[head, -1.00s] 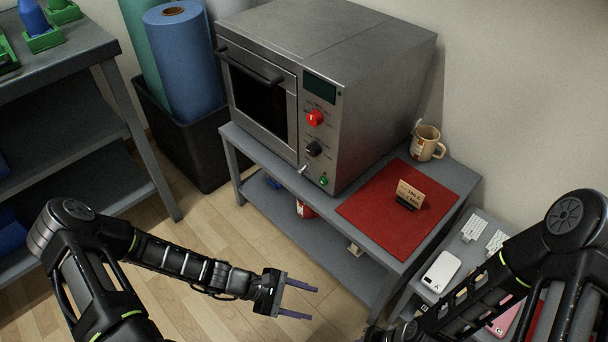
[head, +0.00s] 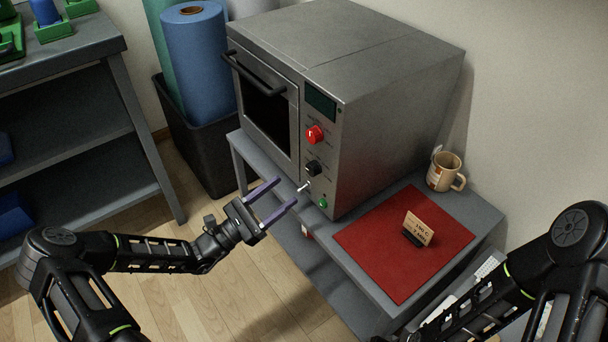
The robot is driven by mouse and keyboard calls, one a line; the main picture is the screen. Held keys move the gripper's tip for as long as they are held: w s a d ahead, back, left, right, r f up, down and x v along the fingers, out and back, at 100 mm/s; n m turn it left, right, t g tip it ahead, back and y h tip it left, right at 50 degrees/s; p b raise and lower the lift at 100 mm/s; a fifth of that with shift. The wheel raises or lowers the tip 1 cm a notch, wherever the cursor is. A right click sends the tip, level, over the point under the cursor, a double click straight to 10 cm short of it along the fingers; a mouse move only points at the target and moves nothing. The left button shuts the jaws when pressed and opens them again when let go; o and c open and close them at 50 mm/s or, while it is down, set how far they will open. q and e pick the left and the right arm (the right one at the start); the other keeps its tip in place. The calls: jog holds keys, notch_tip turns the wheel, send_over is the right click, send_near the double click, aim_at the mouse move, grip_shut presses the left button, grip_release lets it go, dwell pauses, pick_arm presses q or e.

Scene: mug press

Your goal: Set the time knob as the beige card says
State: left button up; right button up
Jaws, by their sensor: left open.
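The grey metal press (head: 390,100) stands on a grey table, its front facing left and toward me. Its panel has a red knob (head: 315,134) on top, a black knob (head: 312,168) below it, a small metal lever (head: 305,187) and a green button (head: 323,202). The knob labels are too small to read. The beige card (head: 419,227) stands in a dark holder on a red mat (head: 375,262); its print is not legible. My left gripper (head: 279,194) is open and empty, in front of the panel's lower part, apart from the knobs. My right gripper is outside the view.
A beige mug (head: 446,172) stands at the table's back right. A black bin (head: 195,135) with blue and green rolls is left of the press. A dark shelf (head: 85,75) with green trays stands at far left. Floor is clear between.

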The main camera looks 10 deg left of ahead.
aim_at(309, 172)
pick_arm(q)
jog(key=b+x, duration=0.1)
jog(key=x, duration=0.7)
jog(key=shift+f, duration=0.15)
jog(key=shift+s, duration=0.1)
jog(key=shift+c, duration=0.5)
grip_shut()
